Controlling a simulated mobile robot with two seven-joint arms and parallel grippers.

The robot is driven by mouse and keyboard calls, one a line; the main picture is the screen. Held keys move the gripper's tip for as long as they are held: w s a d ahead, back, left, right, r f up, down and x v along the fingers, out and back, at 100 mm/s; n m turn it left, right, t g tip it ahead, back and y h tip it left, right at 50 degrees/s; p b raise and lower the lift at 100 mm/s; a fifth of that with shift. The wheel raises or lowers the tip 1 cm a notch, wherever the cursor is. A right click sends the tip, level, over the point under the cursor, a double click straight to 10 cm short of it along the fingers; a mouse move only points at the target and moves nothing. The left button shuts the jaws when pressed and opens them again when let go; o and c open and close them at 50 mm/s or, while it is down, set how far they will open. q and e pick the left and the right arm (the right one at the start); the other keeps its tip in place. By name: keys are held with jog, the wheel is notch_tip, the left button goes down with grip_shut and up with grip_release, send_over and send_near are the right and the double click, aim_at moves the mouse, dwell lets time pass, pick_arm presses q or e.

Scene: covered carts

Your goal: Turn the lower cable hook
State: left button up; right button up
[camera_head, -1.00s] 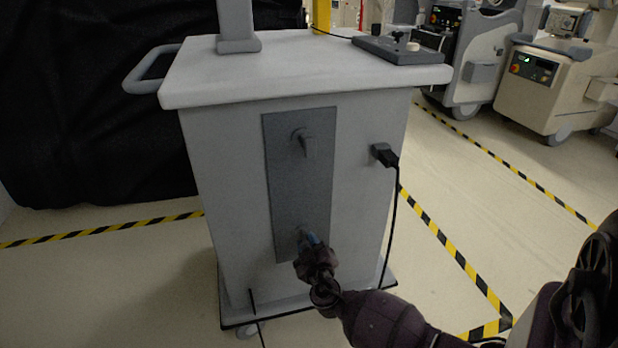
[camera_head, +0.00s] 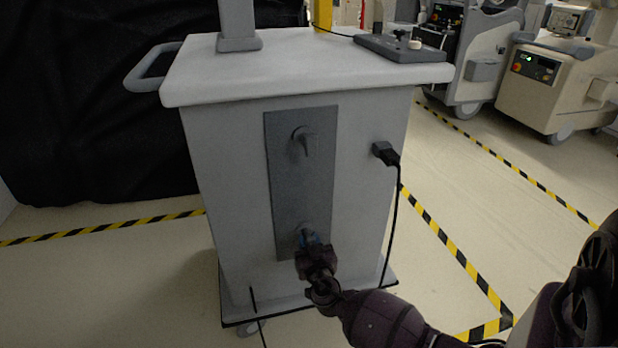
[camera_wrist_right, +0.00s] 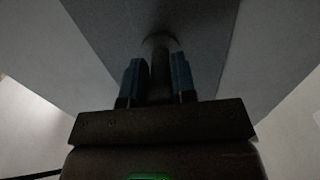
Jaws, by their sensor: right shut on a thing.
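The lower cable hook (camera_head: 301,230) sits low on the dark grey panel (camera_head: 290,190) on the cart's near face, mostly hidden behind my right gripper (camera_head: 310,238) in the head view. In the right wrist view the hook (camera_wrist_right: 160,72) is a dark stem coming off a round base on the panel. The blue-tipped fingers of my right gripper (camera_wrist_right: 157,78) stand on either side of it, shut on it. The upper hook (camera_head: 302,141) on the same panel is free, its arm pointing down. My left gripper is not in view.
The white cart (camera_head: 230,190) has a side handle (camera_head: 150,68) at left. A black plug (camera_head: 384,153) with a hanging cable (camera_head: 392,225) is right of the panel. A dark device (camera_head: 400,48) sits on the cart top. Open floor lies to the right.

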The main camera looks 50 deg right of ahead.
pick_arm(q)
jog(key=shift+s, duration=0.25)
pick_arm(e)
jog(key=shift+a+f, duration=0.1)
jog(key=o, duration=0.9)
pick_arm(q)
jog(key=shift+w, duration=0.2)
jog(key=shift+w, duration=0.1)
pick_arm(e)
jog(key=shift+s, duration=0.25)
pick_arm(q)
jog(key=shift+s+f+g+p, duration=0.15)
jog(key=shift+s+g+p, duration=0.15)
jog(key=shift+p, duration=0.05)
pick_arm(e)
jog(key=v, duration=1)
jog(key=shift+s+a, duration=0.15)
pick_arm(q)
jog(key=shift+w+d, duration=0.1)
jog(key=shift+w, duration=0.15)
